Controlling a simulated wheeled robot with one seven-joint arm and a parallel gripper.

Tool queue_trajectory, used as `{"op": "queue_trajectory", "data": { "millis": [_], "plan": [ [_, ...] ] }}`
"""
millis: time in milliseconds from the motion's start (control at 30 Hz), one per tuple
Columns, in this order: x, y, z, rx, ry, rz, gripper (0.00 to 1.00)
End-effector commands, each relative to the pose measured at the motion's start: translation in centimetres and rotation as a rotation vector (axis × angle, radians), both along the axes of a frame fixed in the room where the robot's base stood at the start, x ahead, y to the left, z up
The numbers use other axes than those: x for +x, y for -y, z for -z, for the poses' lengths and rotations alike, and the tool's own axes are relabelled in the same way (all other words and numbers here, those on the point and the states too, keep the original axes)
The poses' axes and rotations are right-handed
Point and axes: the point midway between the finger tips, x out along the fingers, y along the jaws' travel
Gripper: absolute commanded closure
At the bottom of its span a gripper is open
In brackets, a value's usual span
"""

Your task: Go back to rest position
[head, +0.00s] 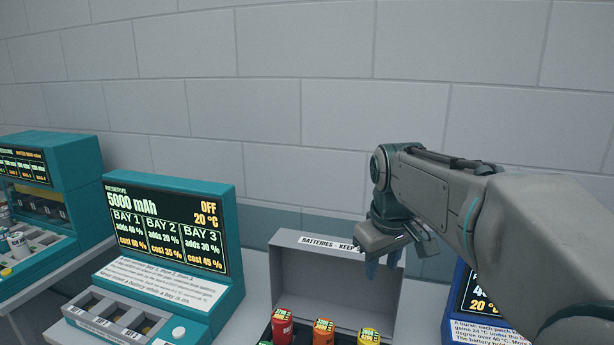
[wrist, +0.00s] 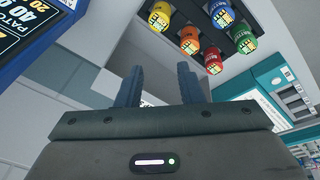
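My gripper (head: 384,262) hangs from the end of my arm in front of the open battery box (head: 350,285), pointing down. In the wrist view its two blue-grey fingers (wrist: 160,86) stand apart with nothing between them. My arm comes in from the right edge of the head view and covers part of the box's lid and label.
Red (head: 282,328), orange (head: 323,330) and yellow (head: 368,337) batteries stand in the box, with more in the wrist view. A teal RESERVE console (head: 222,290) with bays stands left, another unit (head: 85,165) farther left, a blue console (head: 462,300) right. A block wall (head: 300,60) is behind.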

Motion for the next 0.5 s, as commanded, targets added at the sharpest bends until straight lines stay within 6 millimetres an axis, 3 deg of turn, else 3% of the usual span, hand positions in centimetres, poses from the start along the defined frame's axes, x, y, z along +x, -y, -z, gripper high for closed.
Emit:
{"op": "queue_trajectory", "data": {
  "millis": [100, 500],
  "plan": [
    [-3.6, 0.4, 1.6, 0.023, 0.020, 0.076, 0.66],
    [-14.3, 1.3, 8.8, 0.114, 0.076, 0.331, 0.66]
  ]
}}
